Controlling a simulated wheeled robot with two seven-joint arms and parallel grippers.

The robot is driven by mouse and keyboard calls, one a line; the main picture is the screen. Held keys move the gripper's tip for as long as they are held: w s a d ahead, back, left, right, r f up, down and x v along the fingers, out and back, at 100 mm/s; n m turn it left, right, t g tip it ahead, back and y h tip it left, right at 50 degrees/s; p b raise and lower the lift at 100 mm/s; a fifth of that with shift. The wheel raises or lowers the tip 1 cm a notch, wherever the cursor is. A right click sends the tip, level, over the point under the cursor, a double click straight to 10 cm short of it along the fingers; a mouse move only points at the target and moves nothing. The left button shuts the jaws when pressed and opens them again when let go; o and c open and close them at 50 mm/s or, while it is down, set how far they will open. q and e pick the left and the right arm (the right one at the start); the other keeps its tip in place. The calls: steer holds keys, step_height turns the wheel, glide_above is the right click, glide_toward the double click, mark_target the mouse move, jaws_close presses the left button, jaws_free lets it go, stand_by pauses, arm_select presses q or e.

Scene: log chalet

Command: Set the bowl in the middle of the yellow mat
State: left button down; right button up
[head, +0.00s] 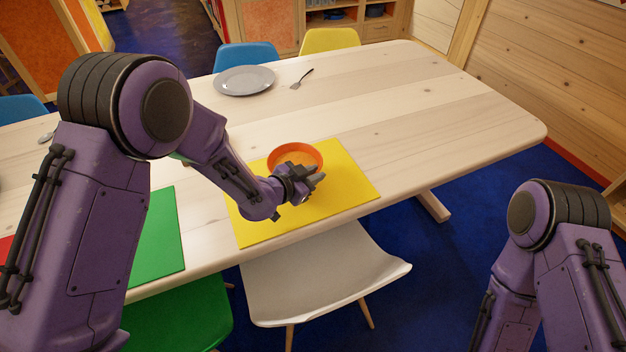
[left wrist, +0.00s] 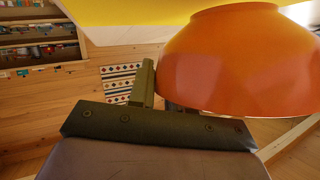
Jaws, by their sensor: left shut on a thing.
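The orange bowl (head: 295,158) is upright over the far part of the yellow mat (head: 345,183), off its middle towards the far edge. My left gripper (head: 314,174) is shut on the near side of the bowl. In the left wrist view the bowl (left wrist: 240,60) fills the upper right, beside the gripper's finger (left wrist: 145,82), with the yellow mat (left wrist: 120,12) behind its base. I cannot tell whether the base touches the mat. My right arm shows at the lower right of the head view, but its gripper is out of view.
A grey plate (head: 245,80) and a fork (head: 301,79) lie on the far part of the wooden table (head: 430,110). A green mat (head: 158,235) lies left of the yellow one. A white chair (head: 320,275) stands at the near edge. The table's right side is clear.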

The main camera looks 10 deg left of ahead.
arm_select(q)
steer(key=shift+s+f, duration=0.15)
steer(key=shift+f, duration=0.7)
steer(key=shift+a+f, duration=0.15)
steer(key=shift+f, duration=0.15)
steer(key=shift+f, duration=0.15)
steer(key=c, duration=1)
jaws_free()
steer(key=shift+c, duration=0.2)
steer(key=shift+r, duration=0.25)
steer(key=b+v, duration=0.1)
steer(key=v, duration=1.1)
